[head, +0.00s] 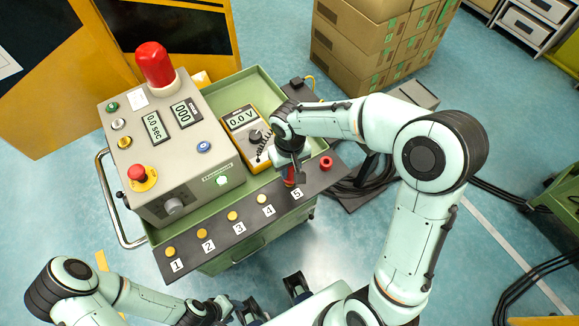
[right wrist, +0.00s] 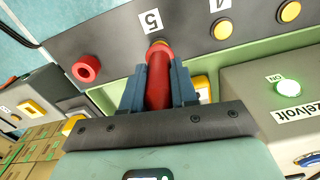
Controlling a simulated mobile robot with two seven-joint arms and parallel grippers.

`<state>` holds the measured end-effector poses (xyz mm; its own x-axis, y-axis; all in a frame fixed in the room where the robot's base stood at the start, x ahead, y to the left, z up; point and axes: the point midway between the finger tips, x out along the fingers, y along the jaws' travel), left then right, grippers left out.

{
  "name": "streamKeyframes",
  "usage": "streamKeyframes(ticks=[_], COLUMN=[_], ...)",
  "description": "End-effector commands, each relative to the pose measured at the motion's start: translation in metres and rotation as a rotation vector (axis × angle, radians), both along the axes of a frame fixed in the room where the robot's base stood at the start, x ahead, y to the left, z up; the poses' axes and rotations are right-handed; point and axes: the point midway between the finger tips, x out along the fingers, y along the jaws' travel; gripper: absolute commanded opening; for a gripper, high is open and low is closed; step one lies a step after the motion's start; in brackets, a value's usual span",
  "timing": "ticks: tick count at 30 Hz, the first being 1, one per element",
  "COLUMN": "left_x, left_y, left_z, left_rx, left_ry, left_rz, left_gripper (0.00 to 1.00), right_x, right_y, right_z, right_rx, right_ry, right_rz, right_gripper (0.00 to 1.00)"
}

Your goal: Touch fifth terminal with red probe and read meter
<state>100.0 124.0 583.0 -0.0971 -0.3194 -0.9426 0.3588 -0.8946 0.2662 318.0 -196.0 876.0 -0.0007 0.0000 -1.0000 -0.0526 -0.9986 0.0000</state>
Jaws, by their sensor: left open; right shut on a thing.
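My right gripper (head: 290,172) is shut on the red probe (right wrist: 158,88), which also shows in the head view (head: 289,181). In the right wrist view the probe's far end is at the fifth terminal (right wrist: 159,41), beside the label 5. Only a sliver of that terminal shows, and I cannot tell whether the tip touches it. The yellow meter (head: 238,121) reads 0.0 V. Its dial and coiled lead are partly behind my right arm. My left gripper (head: 273,298) is open and empty at the bottom of the head view, apart from the panel.
Terminals 1 (head: 170,252) to 4 (head: 261,198) line the dark strip, with a red ring (head: 326,163) at its right end. A grey control box (head: 180,165) with a red lamp (head: 154,64) stands left of the meter. Cardboard boxes (head: 360,40) are stacked behind.

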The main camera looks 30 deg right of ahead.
Motion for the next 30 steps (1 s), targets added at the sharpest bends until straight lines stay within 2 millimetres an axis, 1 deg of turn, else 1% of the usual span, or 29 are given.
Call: streamKeyframes(ticks=[1, 3, 15, 18, 30], left_x=[0.002, 0.004, 0.016, 0.017, 0.016], left_y=[0.0, 0.0, 0.0, 0.0, 0.0], left_z=[0.005, 0.009, 0.031, 0.033, 0.032], left_rx=[0.0, 0.0, 0.0, 0.0, 0.0], left_ry=[-0.002, -0.005, -0.018, -0.019, -0.019], left_rz=[0.0, -0.001, 0.0, 0.0, 0.0], left_gripper=[0.43, 0.43, 0.43, 0.43, 0.43], right_x=[0.001, 0.001, 0.001, 0.001, 0.0], right_y=[0.0, 0.0, 0.0, 0.0, 0.0], right_z=[0.006, 0.012, 0.044, 0.047, 0.045], right_rx=[0.0, 0.0, 0.001, 0.001, 0.0], right_ry=[-0.002, -0.003, -0.003, -0.002, 0.0], right_rz=[0.0, 0.0, 0.0, 0.0, 0.0], right_gripper=[0.0, 0.0, 0.0, 0.0, 0.0])
